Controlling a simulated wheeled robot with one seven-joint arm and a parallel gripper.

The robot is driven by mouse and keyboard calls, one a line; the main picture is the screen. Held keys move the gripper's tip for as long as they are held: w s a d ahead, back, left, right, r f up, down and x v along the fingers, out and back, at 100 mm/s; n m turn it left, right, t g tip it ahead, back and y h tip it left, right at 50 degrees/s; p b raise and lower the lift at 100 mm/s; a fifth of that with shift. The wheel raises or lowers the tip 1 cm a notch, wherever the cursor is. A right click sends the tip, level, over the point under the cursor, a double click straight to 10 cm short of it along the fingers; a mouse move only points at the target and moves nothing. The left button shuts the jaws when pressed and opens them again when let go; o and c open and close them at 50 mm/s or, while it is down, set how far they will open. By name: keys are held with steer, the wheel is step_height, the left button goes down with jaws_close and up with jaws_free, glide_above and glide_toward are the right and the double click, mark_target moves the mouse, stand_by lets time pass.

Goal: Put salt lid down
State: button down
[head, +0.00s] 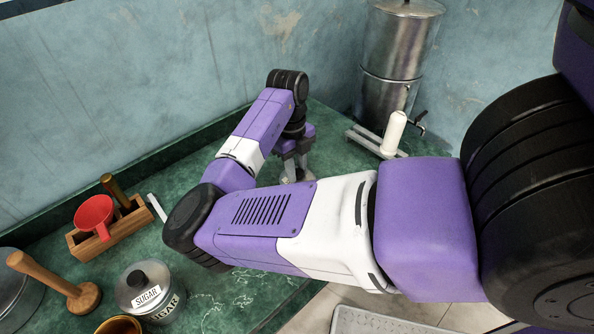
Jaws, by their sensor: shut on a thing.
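My gripper (294,166) points down over the green counter near the back wall, beyond my forearm. It is shut on a small pale grey thing (297,179) at its fingertips, which appears to be the salt lid. My forearm and the fingers cover most of it, so I cannot tell whether it touches the counter. No salt jar shows in this view.
A sugar jar (148,293) with a black-knobbed lid stands at the lower left. Near it are a wooden masher (58,285), a wooden box (119,231) and a red funnel-like piece (94,214). A metal urn (393,60) stands at the back right, near a white cylinder (394,132).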

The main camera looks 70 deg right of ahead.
steer(key=shift+f, duration=0.35)
steer(key=shift+f, duration=0.2)
steer(key=c, duration=1.1)
jaws_free()
steer(key=shift+c, duration=0.2)
steer(key=shift+r, duration=0.1)
step_height(320, 180, up, 12)
steer(key=w, duration=0.1)
steer(key=shift+d+b, duration=0.35)
steer(key=shift+b, duration=0.1)
steer(key=shift+w, duration=0.1)
